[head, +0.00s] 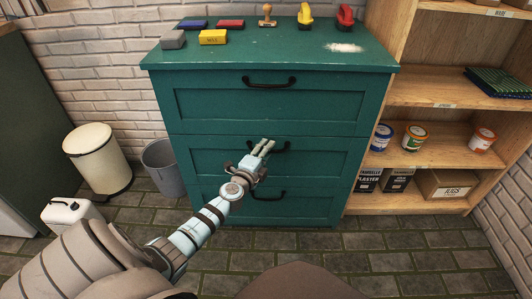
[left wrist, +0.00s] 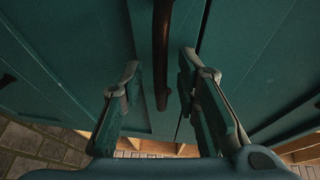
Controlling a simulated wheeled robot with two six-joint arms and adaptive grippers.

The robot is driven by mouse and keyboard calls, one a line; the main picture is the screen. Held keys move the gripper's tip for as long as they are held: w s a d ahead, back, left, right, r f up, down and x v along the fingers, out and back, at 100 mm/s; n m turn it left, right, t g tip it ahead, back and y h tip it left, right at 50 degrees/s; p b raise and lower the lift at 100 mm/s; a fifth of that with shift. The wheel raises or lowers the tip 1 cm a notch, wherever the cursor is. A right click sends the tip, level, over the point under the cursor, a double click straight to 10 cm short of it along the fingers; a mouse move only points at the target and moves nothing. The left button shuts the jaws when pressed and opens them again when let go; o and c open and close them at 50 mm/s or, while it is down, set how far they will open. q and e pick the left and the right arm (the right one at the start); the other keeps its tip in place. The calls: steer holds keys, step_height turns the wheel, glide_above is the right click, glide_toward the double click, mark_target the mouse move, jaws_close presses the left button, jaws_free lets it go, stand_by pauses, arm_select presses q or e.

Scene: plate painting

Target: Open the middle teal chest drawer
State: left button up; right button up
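The teal chest (head: 350,100) stands against the wall with several dark-handled drawers, all looking closed. The middle drawer (head: 330,160) has a dark bar handle (head: 284,148), partly hidden behind my left gripper (head: 265,147). In the left wrist view the handle (left wrist: 162,50) runs upright between the two spread fingers of my left gripper (left wrist: 158,75). There are gaps on both sides, so the gripper is open and not closed on it. Whether the fingertips reach past the bar is hard to tell. My right gripper is not in view.
The top drawer handle (head: 269,83) is above, and the bottom drawer handle (head: 265,197) below is partly hidden by my arm. A grey bin (head: 163,168) and cream bin (head: 97,160) stand left. A wooden shelf (head: 445,152) adjoins the right. Stamps and blocks lie on top.

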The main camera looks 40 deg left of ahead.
arm_select(q)
jaws_close()
steer(key=shift+d, duration=0.15)
